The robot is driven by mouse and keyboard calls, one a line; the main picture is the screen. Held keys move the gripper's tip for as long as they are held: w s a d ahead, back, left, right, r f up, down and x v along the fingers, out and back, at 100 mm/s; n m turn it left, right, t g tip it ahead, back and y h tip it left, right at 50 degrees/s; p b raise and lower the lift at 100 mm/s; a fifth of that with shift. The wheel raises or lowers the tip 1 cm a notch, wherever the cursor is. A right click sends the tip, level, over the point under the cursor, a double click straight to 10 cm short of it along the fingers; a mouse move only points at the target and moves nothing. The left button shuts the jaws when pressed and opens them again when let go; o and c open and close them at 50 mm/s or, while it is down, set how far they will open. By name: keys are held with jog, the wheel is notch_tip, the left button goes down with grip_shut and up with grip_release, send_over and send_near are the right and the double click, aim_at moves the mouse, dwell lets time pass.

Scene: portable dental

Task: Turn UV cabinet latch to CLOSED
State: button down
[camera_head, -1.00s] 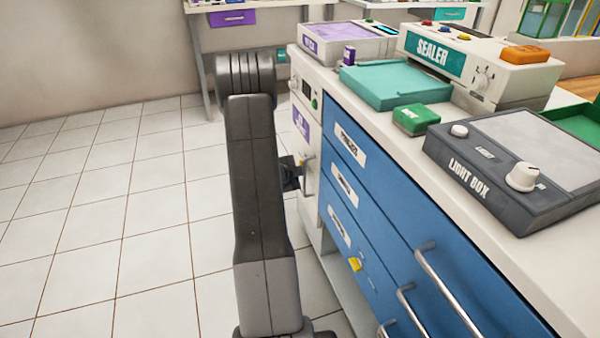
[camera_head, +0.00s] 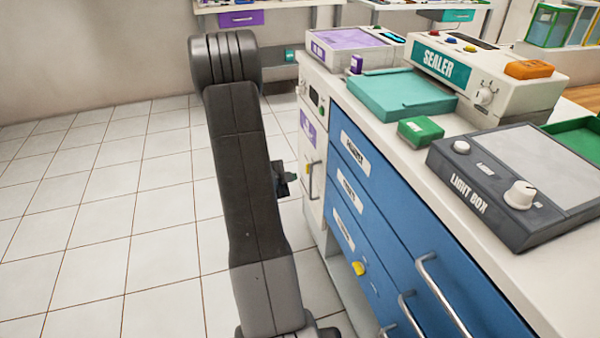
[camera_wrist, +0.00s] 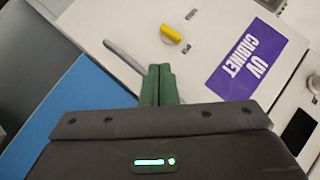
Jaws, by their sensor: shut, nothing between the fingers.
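The UV cabinet has a white front (camera_head: 316,213) at the far end of the blue drawers. Its purple label (camera_wrist: 259,58) reads "UV CABINET" in the wrist view. The yellow latch (camera_wrist: 171,34) sits on this front, between the label and a grey bar handle (camera_wrist: 122,55). The latch's bar looks roughly parallel to the handle; no position marks are readable. My gripper (camera_wrist: 158,68) has its green fingers together and empty, pointing at the front and apart from the latch. In the head view my gripper (camera_head: 286,180) shows partly behind my arm, left of the cabinet front.
Blue drawers (camera_head: 372,205) with protruding bar handles (camera_head: 446,296) run along the right. On the counter stand a light box (camera_head: 500,180), a sealer (camera_head: 470,80) and a teal tray (camera_head: 400,95). The tiled floor (camera_head: 100,230) to the left is clear.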

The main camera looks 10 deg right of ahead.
jog(key=v, duration=0.3)
jog(key=shift+s+a+r+p, duration=0.2)
jog(key=shift+s+p, duration=0.1)
